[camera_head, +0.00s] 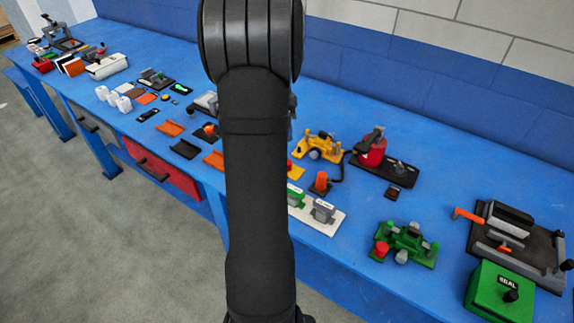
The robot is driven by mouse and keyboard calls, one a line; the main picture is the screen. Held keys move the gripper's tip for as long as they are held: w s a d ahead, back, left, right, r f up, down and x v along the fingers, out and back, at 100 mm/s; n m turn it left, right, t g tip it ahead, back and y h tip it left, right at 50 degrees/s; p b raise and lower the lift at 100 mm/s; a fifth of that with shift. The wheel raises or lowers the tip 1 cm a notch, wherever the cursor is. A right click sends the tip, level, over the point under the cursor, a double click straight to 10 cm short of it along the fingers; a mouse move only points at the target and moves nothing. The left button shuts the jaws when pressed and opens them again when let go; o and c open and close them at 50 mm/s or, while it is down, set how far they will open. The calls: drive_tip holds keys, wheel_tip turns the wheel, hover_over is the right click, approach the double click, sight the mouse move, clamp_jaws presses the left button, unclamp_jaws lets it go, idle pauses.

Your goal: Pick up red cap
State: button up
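A small red cylindrical piece (381,249), which looks like a red cap, is at the left front of a green fixture (406,242) on the right half of the blue bench. I cannot tell whether it sits on the fixture or just beside it. A larger red rounded body (372,151) stands on a black base (398,171) farther back. My gripper is not in view; my black arm rises through the middle of the picture and hides part of the bench.
A yellow fixture (318,146), an orange cylinder (320,181) and a white strip (318,219) with blocks are right of my arm. A green box (498,293) and dark clamp plate (545,245) are far right. Bare blue bench (440,195) lies behind the green fixture.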

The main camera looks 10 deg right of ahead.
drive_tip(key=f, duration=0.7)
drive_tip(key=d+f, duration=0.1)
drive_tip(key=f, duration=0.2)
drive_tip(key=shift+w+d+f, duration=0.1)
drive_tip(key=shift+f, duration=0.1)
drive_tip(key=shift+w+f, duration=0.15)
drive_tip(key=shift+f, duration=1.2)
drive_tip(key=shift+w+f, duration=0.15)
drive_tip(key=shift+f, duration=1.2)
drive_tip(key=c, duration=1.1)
